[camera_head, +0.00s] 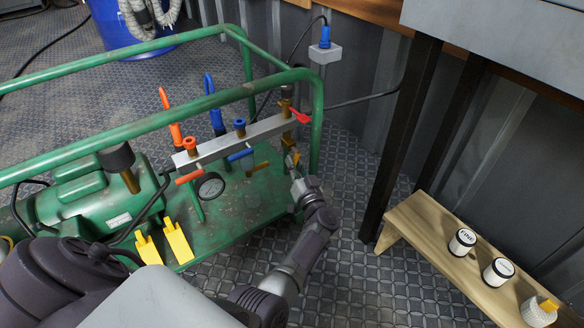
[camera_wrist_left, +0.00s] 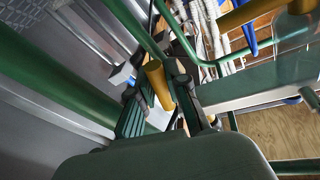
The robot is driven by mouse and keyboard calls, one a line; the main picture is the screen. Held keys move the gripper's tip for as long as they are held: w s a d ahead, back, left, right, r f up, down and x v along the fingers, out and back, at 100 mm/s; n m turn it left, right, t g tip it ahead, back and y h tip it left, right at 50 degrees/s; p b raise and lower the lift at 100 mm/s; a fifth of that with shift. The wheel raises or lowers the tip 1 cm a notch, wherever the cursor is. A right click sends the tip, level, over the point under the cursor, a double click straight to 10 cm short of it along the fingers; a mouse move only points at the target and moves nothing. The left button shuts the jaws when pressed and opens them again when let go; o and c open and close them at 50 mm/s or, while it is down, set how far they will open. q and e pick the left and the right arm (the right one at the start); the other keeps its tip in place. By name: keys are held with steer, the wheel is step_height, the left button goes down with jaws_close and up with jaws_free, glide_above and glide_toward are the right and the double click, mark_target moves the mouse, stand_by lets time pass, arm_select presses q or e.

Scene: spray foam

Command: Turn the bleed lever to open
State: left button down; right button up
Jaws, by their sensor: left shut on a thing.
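The manifold bar (camera_head: 228,141) runs across the green cart, with orange, blue and red levers along it. My left gripper (camera_head: 293,162) is below the bar's right end, its arm coming up from the bottom of the head view. In the left wrist view, the left gripper (camera_wrist_left: 158,90) is shut on a yellow-brown rod-shaped lever (camera_wrist_left: 157,84), which appears to be the bleed lever. The lever lies slanted between the two fingers. In the head view the gripper mostly hides this lever. My right gripper is not in view.
The green frame rail (camera_head: 240,93) passes over the manifold, and a post stands close to the gripper. A gauge (camera_head: 210,186) and yellow tags (camera_head: 177,241) sit to the left. A wooden bench (camera_head: 432,225) with small containers stands at right. Floor between is clear.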

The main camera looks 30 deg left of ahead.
arm_select(q)
steer(key=shift+w+d+f+n+y+b, duration=0.1)
steer(key=shift+w+n+y+b, duration=0.15)
steer(key=shift+n+b, duration=0.4)
steer(key=shift+w+d+f+n+y+b, duration=0.1)
steer(key=shift+w+n+y+b, duration=0.2)
steer(key=shift+n, duration=0.6)
steer(key=shift+w+d+n+y+b, duration=0.1)
steer(key=shift+n+y+b, duration=0.05)
steer(key=shift+n+b, duration=0.5)
steer(key=c, duration=1.1)
jaws_free()
steer(key=shift+r, duration=0.1)
steer(key=shift+c, duration=0.2)
